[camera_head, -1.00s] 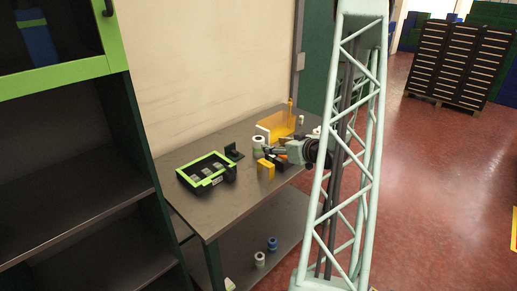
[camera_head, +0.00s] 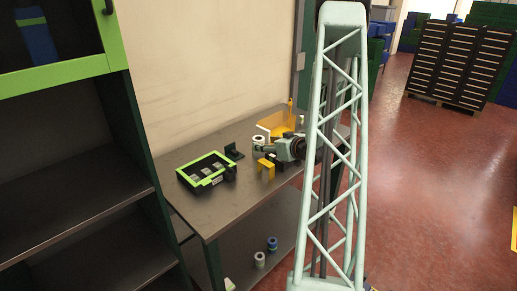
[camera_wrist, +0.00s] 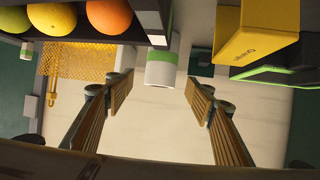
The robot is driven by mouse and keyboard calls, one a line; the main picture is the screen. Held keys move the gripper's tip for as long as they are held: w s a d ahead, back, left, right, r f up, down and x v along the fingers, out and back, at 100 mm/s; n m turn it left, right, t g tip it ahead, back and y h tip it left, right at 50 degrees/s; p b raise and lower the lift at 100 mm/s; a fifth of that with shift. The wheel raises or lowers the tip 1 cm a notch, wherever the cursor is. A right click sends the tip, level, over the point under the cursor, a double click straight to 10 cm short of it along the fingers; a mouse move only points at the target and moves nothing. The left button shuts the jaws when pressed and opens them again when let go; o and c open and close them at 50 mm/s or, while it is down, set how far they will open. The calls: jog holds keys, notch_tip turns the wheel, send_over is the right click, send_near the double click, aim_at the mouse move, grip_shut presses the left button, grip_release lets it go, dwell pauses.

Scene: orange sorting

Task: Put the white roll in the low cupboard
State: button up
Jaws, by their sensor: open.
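A white roll (camera_head: 258,140) stands on the dark table, partly hidden behind my gripper in the head view. In the wrist view a white roll with a green band (camera_wrist: 161,72) shows just beyond and between my fingertips. My gripper (camera_wrist: 158,92) is open, with nothing between its fingers. Dark open shelves (camera_head: 75,205) stand at the left below a green-framed glass door (camera_head: 55,78). I cannot tell which compartment is the low cupboard.
A green-rimmed tray (camera_head: 190,184) lies left on the table, with a dark stand (camera_head: 235,151) beside it. A yellow block (camera_head: 265,166) is close to my gripper. Oranges (camera_wrist: 108,15) show in the wrist view. The table's front left is clear.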

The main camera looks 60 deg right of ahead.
jog(key=shift+x, duration=0.8)
jog(key=shift+w, duration=0.1)
jog(key=shift+b+x, duration=0.3)
jog(key=shift+x, duration=2.25)
jog(key=shift+f, duration=0.15)
jog(key=shift+c, duration=0.5)
jog(key=c, duration=1)
jog(key=shift+o, duration=0.2)
jog(key=shift+r+p, duration=0.65)
jog(key=shift+r, duration=4.35)
